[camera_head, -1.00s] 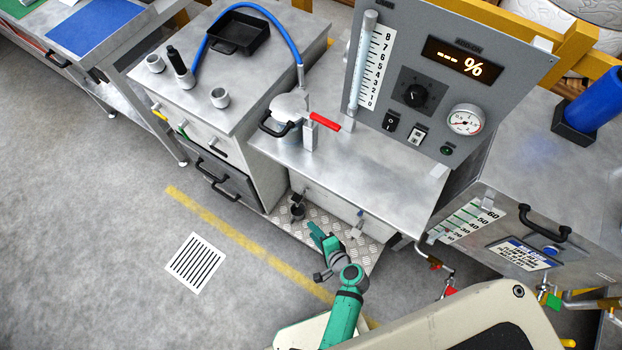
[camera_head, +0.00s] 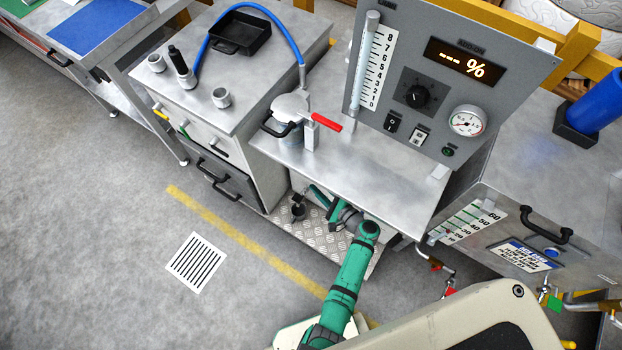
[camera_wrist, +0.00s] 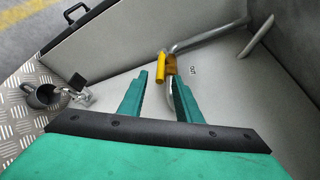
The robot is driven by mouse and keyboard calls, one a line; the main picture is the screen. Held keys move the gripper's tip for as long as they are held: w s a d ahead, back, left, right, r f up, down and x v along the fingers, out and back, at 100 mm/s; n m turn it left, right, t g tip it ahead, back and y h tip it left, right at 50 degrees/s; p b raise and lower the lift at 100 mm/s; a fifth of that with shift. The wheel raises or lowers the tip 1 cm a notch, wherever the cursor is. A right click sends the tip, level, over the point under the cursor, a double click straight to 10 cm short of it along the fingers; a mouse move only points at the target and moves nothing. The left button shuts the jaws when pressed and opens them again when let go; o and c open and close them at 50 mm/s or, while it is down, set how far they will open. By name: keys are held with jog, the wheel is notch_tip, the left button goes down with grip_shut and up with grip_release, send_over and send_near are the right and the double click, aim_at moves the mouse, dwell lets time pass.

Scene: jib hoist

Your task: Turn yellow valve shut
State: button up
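The yellow valve (camera_wrist: 162,79) shows in the wrist view as a short yellow handle on a bent metal pipe (camera_wrist: 205,38), against a pale panel. My gripper (camera_wrist: 158,84) is open, with its two green fingers pointing at the valve. The yellow handle appears between the fingertips, nearer the right one. I cannot tell whether a finger touches it. In the head view my gripper (camera_head: 326,203) is at the front of the middle cabinet, below the steel top (camera_head: 375,180). The yellow valve is hidden there.
A dark cup-like fitting (camera_wrist: 42,97) stands left of my gripper over the tread plate (camera_wrist: 20,120). The steel top overhangs my gripper. A red lever (camera_head: 326,122) is on top. Red and green handled pipes (camera_head: 553,302) are at right. The floor at left is clear.

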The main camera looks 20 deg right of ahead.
jog(key=shift+x, duration=1.9)
jog(key=shift+a, duration=0.1)
jog(key=shift+c, duration=0.7)
grip_shut()
